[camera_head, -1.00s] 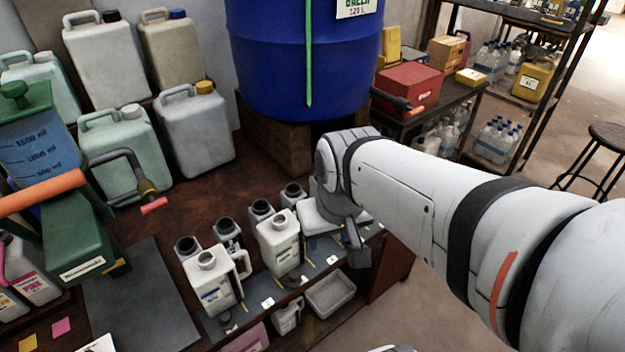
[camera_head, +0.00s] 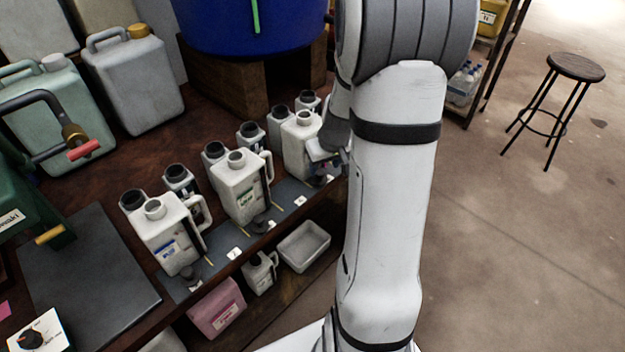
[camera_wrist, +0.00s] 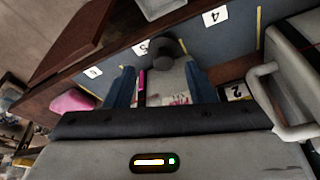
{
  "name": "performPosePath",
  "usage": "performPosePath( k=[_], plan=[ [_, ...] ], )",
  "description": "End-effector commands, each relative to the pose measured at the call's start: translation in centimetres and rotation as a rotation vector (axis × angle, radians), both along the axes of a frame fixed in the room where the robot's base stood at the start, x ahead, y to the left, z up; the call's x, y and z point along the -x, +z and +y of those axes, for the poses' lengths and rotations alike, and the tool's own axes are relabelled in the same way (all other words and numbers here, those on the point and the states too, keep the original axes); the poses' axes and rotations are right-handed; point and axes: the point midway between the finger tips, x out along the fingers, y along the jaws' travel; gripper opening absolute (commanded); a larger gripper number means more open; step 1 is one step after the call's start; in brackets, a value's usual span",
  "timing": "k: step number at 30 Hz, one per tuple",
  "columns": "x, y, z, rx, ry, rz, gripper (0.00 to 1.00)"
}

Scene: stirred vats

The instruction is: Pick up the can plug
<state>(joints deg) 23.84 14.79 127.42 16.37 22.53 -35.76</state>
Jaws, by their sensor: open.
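A dark grey, round-topped plug (camera_wrist: 163,48) shows in the wrist view on the grey strip, just beyond my fingertips. My gripper (camera_wrist: 160,85) is open, with one blue-grey finger on each side of a pale surface with pink marks; I cannot tell whether that surface belongs to the plug or to a can. In the head view my gripper is mostly hidden by my arm, near the right-hand white can (camera_head: 301,145). Other dark plugs stand in front of the middle can (camera_head: 238,187) and the left can (camera_head: 168,245).
The grey strip (camera_wrist: 115,60) carries numbered cards and yellow lines. A can with a handle (camera_wrist: 265,95) stands close on the right in the wrist view. Below the bench edge are an empty grey tray (camera_head: 303,246) and a pink can (camera_head: 216,309). The floor right is open around a stool (camera_head: 575,68).

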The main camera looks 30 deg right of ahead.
Motion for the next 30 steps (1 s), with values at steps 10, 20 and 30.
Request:
performPosePath(
  k=[10,20,30],
  plan=[
    [-1.2,-4.7,0.4,-0.001,0.000,0.003,0.50],
    [-1.7,-5.9,0.3,0.001,-0.001,0.000,0.50],
    [-1.7,-5.9,0.2,-0.001,-0.002,0.000,0.28]
  ],
)
